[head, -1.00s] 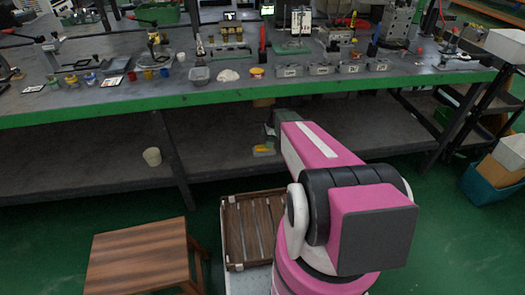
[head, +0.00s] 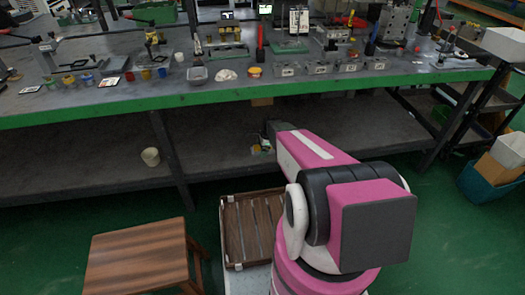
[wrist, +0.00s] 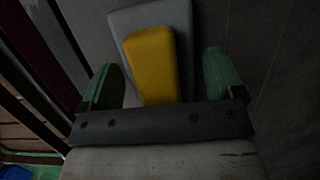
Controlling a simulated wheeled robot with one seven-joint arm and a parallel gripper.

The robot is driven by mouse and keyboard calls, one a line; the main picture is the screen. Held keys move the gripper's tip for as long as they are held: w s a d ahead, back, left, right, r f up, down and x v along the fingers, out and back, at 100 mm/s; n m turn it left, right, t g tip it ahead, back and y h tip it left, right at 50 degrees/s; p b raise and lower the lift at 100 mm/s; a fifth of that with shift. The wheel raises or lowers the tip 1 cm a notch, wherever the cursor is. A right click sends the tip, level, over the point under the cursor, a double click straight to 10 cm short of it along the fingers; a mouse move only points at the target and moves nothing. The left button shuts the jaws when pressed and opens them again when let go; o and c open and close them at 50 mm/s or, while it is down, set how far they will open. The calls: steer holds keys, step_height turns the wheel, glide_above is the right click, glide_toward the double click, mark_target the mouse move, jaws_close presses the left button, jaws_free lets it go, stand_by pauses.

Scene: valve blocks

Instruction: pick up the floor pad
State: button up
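In the wrist view, a yellow block (wrist: 152,62) lies on or against a flat grey slab (wrist: 124,20). This appears to be the floor pad, though I cannot tell whether block and slab are one piece. My gripper (wrist: 162,72) is open, with a green finger on each side of the yellow block and gaps visible on both sides. The block's near end is hidden by the gripper's dark bar. In the head view, my gripper (head: 262,146) is low at the bench's lower shelf, small and partly hidden by my arm, with a bit of yellow beside it.
The green-edged benchtop (head: 130,107) above holds many parts. A wooden crate (head: 232,230) and a wooden stool (head: 138,255) stand in front.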

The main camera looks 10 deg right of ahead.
steer(key=c, duration=0.7)
steer(key=shift+c, duration=0.2)
steer(key=shift+r, duration=0.45)
steer(key=r, duration=0.4)
steer(key=shift+s+a, duration=0.15)
steer(key=shift+s, duration=0.05)
steer(key=s+a+r, duration=0.5)
steer(key=a+r, duration=0.1)
steer(key=a, duration=0.4)
steer(key=shift+r, duration=0.1)
